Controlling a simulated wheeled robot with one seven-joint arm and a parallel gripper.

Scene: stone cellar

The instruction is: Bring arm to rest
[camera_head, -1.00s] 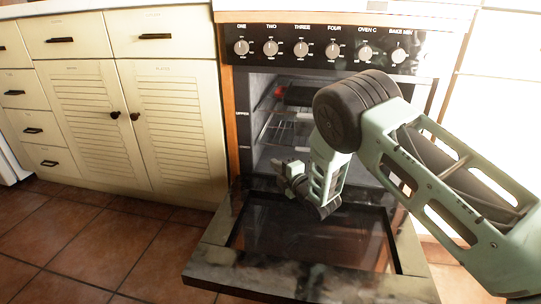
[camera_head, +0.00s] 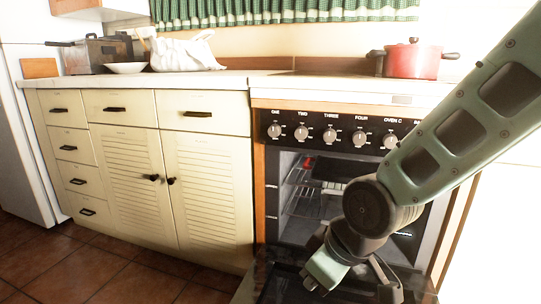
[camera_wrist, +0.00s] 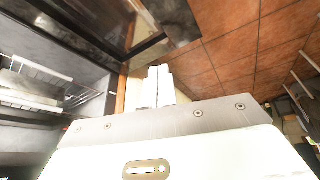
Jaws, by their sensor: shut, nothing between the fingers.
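My arm reaches in from the right in the head view, its elbow in front of the open oven (camera_head: 310,215) and its lower part bent down over the lowered oven door (camera_head: 272,285). The wrist end is low, near the bottom edge of the head view, and the fingertips cannot be made out there. In the wrist view my gripper (camera_wrist: 158,72) shows two pale fingers side by side, shut and empty. The oven interior lies to the left in that view and the tiled floor to the right.
Wire racks (camera_head: 300,178) and a small red thing (camera_head: 309,163) show inside the oven. A red pot (camera_head: 412,62) stands on the stove top. Cream cabinets (camera_head: 215,185) stand left of the oven. Open tiled floor (camera_head: 120,275) lies in front of them.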

